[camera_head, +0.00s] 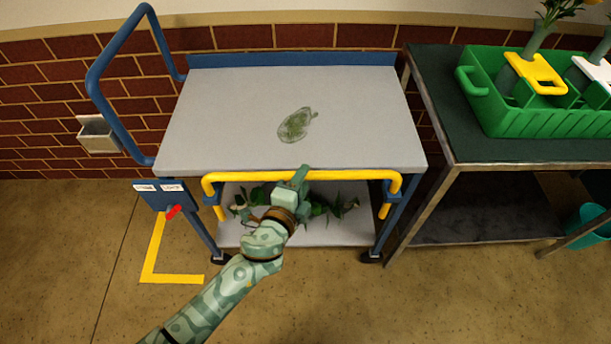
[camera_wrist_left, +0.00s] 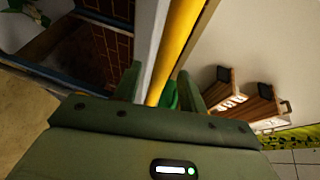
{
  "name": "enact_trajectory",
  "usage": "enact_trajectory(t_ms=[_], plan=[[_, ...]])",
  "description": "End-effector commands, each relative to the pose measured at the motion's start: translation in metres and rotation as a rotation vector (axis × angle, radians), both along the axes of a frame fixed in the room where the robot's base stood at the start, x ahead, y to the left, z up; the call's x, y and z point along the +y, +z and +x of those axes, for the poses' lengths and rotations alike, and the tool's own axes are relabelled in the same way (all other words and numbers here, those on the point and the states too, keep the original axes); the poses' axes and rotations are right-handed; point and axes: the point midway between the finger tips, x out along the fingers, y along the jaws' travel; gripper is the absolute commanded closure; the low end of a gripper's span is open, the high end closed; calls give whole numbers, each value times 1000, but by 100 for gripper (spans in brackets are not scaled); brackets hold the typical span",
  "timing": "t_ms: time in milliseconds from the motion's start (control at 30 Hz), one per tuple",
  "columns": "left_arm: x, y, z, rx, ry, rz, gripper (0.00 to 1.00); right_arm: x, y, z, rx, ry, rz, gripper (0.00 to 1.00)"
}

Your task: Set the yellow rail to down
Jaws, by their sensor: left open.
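The yellow rail (camera_head: 240,177) runs along the front edge of the cart's grey top, at about the height of that top. Its bent ends go down to blue brackets at the two front corners. My left gripper (camera_head: 299,179) is at the middle of the rail, reaching in from the front. In the left wrist view the rail (camera_wrist_left: 178,48) passes between the two open fingers of the gripper (camera_wrist_left: 160,88). Whether a finger touches the rail cannot be told. My right gripper is not in view.
The cart (camera_head: 210,115) has a blue handle (camera_head: 96,95) and a red lever (camera_head: 173,212) at its left. A clear, green-flecked patch (camera_head: 297,125) lies on top; leafy stems (camera_head: 340,206) lie on the lower shelf. A dark table (camera_head: 440,100) with a green crate (camera_head: 510,125) stands right.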

Motion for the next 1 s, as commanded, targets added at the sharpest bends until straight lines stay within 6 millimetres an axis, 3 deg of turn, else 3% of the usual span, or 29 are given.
enact_trajectory(t_ms=[200, 500, 633, 667, 867, 1000], plan=[[-8, -5, 20, 1, 0, -1, 59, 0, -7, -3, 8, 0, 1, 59], [-9, -4, 22, 1, 0, -2, 59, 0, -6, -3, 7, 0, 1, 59], [-9, -4, 22, 1, 0, -2, 95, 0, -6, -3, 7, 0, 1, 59], [-9, -4, 22, 1, 0, -2, 100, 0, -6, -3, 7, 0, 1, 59], [-9, -10, 21, 3, 0, -2, 100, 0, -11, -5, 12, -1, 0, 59], [-10, -33, 21, 8, 0, -3, 100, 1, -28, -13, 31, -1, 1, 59]])
